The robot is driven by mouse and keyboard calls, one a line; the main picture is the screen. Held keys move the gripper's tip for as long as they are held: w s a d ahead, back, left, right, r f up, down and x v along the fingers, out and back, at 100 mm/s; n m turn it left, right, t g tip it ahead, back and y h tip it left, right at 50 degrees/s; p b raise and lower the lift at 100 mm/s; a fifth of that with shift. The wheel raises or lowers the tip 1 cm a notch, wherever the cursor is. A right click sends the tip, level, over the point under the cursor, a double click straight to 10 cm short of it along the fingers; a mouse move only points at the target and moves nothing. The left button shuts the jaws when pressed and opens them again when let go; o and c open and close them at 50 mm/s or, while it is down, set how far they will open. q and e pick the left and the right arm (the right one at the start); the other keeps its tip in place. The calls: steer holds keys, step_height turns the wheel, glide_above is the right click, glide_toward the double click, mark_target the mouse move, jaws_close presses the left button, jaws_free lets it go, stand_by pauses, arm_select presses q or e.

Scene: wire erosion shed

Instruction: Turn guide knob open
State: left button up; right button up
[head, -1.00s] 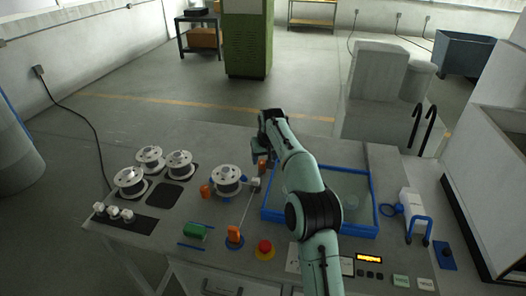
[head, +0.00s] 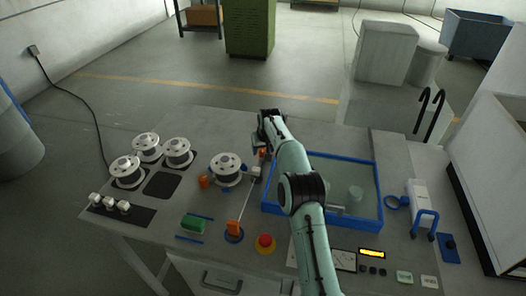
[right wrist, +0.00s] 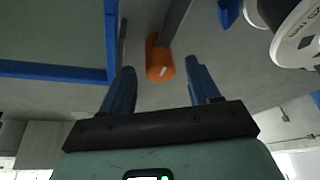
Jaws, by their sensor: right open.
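An orange knob (right wrist: 160,58) with a white mark shows in the right wrist view, beyond and between the two blue fingers of my right gripper (right wrist: 160,88). The fingers are open and a gap shows on each side of the knob. Whether the fingers touch the knob cannot be told. My left gripper is not in view.
A wire spool (head: 227,168) stands left of the gripper, with an orange piece (head: 204,182) beside it. Another orange knob (head: 235,228) and a red button (head: 265,241) are nearer. The blue-rimmed tank (head: 345,216) lies right. Several spools (head: 178,152) stand far left.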

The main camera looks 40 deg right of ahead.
steer(key=shift+x, duration=1.5)
steer(key=shift+c, duration=0.2)
jaws_close()
